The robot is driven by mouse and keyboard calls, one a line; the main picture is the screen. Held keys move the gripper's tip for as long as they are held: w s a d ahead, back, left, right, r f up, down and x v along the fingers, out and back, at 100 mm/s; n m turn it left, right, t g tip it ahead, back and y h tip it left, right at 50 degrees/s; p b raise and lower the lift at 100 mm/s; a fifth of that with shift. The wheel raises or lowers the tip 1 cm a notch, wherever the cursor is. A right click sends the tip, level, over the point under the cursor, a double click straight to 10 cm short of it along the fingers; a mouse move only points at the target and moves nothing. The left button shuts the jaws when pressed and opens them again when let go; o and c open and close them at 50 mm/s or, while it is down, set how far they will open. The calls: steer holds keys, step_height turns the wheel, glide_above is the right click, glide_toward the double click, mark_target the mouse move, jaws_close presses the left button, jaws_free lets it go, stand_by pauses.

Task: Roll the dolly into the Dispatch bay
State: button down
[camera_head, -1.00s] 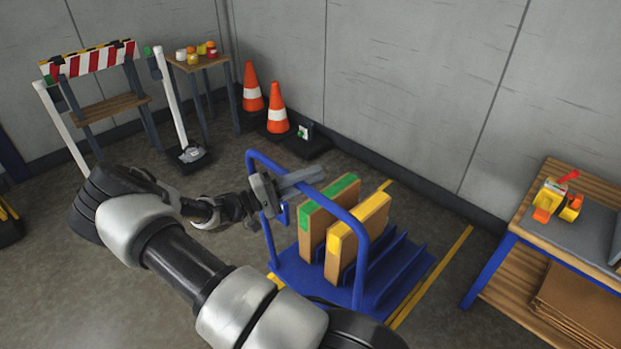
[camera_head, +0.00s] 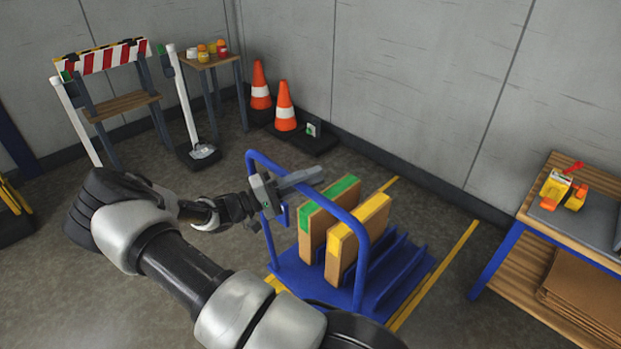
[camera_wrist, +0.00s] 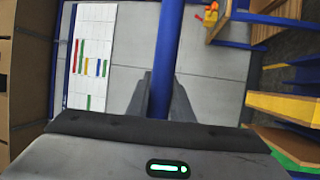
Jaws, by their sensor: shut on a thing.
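The blue dolly (camera_head: 300,272) stands on the floor with a tall blue push handle (camera_head: 316,197) at its near side. It carries two upright cardboard panels in its slots, one with a green top edge (camera_head: 330,208) and one with a yellow top edge (camera_head: 356,232). Yellow floor lines (camera_head: 432,276) show beside and behind the dolly. My gripper (camera_head: 290,182) is at the top of the handle. In the wrist view my gripper (camera_wrist: 160,100) is shut on the blue handle bar (camera_wrist: 166,55), which runs between its fingers. No Dispatch label is readable.
A wooden workbench (camera_head: 568,205) with a tape dispenser stands at the right. Orange cones (camera_head: 285,106) stand by the back wall. A striped barrier (camera_head: 104,57), a white post (camera_head: 182,95) and a small table (camera_head: 205,60) stand at the back left. Open floor lies left of the dolly.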

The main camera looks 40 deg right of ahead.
steer(key=c, duration=1.6)
jaws_free()
steer(key=shift+o, duration=0.2)
steer(key=v, duration=1.7)
steer(key=shift+a, duration=0.2)
